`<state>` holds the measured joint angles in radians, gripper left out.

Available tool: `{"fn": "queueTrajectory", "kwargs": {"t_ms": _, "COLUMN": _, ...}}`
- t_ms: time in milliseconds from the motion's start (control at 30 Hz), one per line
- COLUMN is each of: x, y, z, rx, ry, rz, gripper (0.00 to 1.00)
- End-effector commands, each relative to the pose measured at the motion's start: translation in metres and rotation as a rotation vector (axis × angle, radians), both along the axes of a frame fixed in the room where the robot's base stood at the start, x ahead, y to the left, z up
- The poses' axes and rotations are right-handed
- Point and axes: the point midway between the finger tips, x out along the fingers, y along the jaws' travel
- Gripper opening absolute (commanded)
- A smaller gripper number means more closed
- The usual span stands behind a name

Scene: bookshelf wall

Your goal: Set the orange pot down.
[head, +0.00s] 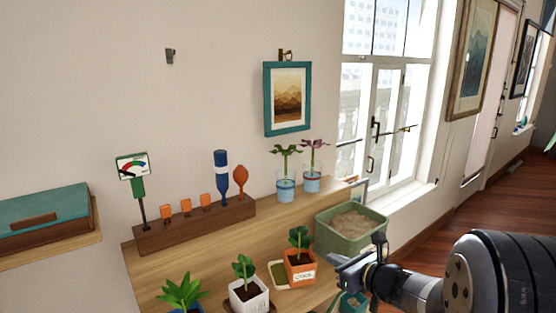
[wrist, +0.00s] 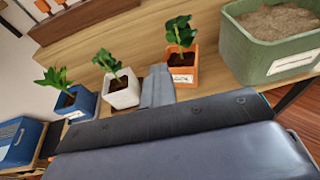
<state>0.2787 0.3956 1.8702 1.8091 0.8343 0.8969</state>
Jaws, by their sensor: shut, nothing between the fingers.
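The orange pot (head: 300,273) holds a leafy green plant and has a white label on its front. My gripper (head: 338,260) is shut and empty, just right of the orange pot in the head view. In the wrist view my gripper's grey tip (wrist: 158,84) shows at the pot's lower left, apart from it as far as I can tell.
A green bin of soil (head: 328,241) stands behind and right of the orange pot. A white pot (head: 248,296) with a plant is to its left. A plant in a blue pot (wrist: 82,104) is farther left. A dark wooden tool rack (head: 195,229) and glass jars (head: 286,190) line the back.

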Motion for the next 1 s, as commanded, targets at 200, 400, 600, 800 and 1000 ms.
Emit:
{"fn": "queueTrajectory", "kwargs": {"t_ms": 200, "x": 0.000, "y": -0.005, "z": 0.017, "rx": -0.001, "ry": -0.002, "rz": 0.039, "gripper": 0.00}}
{"fn": "queueTrajectory", "kwargs": {"t_ms": 400, "x": -0.001, "y": -0.006, "z": 0.023, "rx": 0.001, "ry": 0.000, "rz": 0.053, "gripper": 0.00}}
{"fn": "queueTrajectory", "kwargs": {"t_ms": 600, "x": -0.001, "y": -0.006, "z": 0.023, "rx": 0.000, "ry": 0.000, "rz": 0.053, "gripper": 0.00}}
{"fn": "queueTrajectory", "kwargs": {"t_ms": 800, "x": -0.001, "y": -0.005, "z": 0.021, "rx": 0.001, "ry": 0.001, "rz": 0.051, "gripper": 0.00}}
{"fn": "queueTrajectory", "kwargs": {"t_ms": 1000, "x": -0.001, "y": -0.002, "z": 0.011, "rx": 0.001, "ry": 0.002, "rz": 0.032, "gripper": 0.00}}
